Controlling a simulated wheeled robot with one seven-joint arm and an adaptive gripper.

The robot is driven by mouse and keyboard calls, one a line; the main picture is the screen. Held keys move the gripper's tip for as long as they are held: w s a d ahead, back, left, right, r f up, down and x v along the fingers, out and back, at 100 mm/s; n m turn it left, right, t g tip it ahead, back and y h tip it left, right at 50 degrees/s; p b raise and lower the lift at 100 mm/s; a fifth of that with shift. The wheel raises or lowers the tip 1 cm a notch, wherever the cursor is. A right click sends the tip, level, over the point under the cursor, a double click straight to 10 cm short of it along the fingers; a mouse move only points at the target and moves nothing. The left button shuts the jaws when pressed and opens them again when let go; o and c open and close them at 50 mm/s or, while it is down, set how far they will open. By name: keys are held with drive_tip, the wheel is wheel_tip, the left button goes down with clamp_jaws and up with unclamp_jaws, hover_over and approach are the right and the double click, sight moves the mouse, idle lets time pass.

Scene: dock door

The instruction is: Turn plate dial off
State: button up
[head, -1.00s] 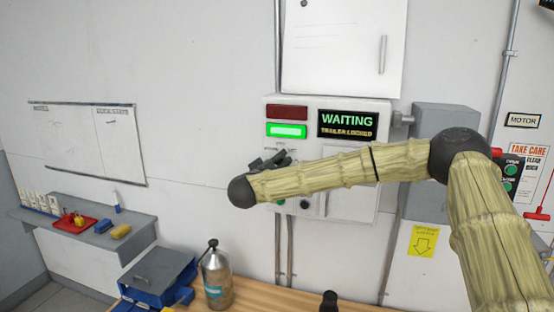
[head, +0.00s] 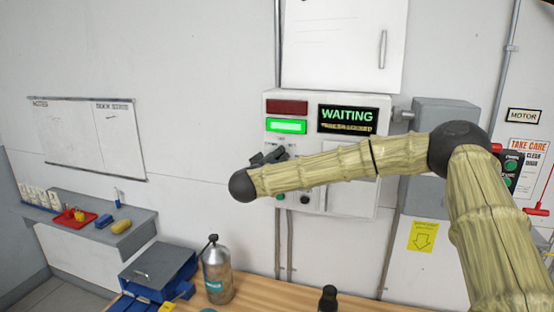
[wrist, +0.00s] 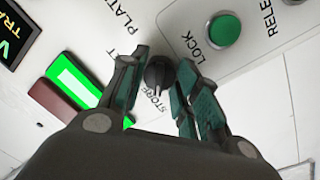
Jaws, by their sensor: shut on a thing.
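The plate dial (wrist: 158,74) is a small black round knob on the white control panel (head: 359,196), with "PLAT" and "STORE" lettering around it in the wrist view. My gripper (wrist: 163,72) has its two green-padded fingers on either side of the dial and is shut on it. In the head view my gripper (head: 268,157) is at the panel below the lit green lamp, and my wrist hides the dial.
A green LOCK button (wrist: 223,30) sits close beside the dial. The panel display (head: 347,120) reads WAITING, beside a lit green lamp (head: 287,126) and a dark red lamp (head: 287,107).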

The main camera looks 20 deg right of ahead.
drive_tip(key=shift+a+m+b, duration=0.1)
drive_tip(key=shift+m+b, duration=0.8)
drive_tip(key=shift+b, duration=0.35)
drive_tip(key=shift+m+b, duration=0.5)
drive_tip(key=m+b, duration=0.2)
drive_tip(key=shift+f+y+b, duration=0.2)
drive_tip(key=shift+y+b, duration=0.1)
drive_tip(key=m+b, duration=0.4)
drive_tip(key=shift+r, duration=0.15)
drive_tip(key=shift+m, duration=0.3)
drive_tip(key=o, duration=1)
drive_tip(key=shift+r, duration=0.1)
drive_tip(key=v, duration=1.1)
drive_tip(key=shift+s+a+r, duration=0.1)
drive_tip(key=shift+s+r, duration=0.1)
drive_tip(key=shift+s, duration=0.25)
